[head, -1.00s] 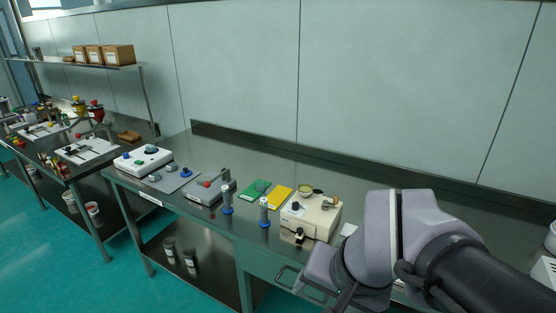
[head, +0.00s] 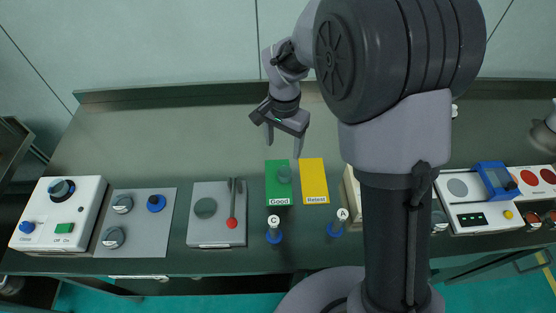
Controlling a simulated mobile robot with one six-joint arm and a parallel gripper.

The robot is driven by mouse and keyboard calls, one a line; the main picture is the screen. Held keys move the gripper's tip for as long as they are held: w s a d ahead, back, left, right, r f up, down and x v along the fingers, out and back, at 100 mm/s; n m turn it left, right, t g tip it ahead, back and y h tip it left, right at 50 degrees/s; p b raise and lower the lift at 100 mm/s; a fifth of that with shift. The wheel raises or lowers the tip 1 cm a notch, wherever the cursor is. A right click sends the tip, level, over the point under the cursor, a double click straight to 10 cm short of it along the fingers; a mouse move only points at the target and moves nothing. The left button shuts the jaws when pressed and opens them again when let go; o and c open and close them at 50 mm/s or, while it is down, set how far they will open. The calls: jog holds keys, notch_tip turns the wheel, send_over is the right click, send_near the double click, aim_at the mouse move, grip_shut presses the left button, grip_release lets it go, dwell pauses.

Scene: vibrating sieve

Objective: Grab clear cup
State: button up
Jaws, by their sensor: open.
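A small clear cup (head: 285,175) stands on the green card (head: 277,194) marked "Good". It looks see-through, with the green showing through it. My gripper (head: 283,148) hangs above and behind the cup, pointing down. Its two fingers are spread apart with nothing between them. The fingertips appear apart from the cup; the exact height gap is hard to judge.
A yellow card (head: 314,181) marked "Retest" lies right of the green one. Blue-based posts C (head: 274,231) and A (head: 338,223) stand in front. A grey lever device (head: 216,215) is left. My arm hides part of a beige device (head: 352,190).

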jog(key=b, duration=0.2)
send_over(285, 176)
jog(key=f, duration=0.9)
jog(key=shift+s+a+f, duration=0.15)
jog(key=shift+s+a, duration=0.1)
jog(key=shift+s, duration=0.05)
jog(key=f, duration=0.1)
jog(key=f+b, duration=0.1)
jog(key=f, duration=0.1)
jog(key=f+b, duration=0.1)
jog(key=f, duration=0.1)
jog(key=shift+w+d, duration=0.15)
jog(key=shift+w, duration=0.1)
jog(key=shift+r, duration=0.1)
jog(key=shift+c, duration=0.3)
jog(key=c, duration=1.4)
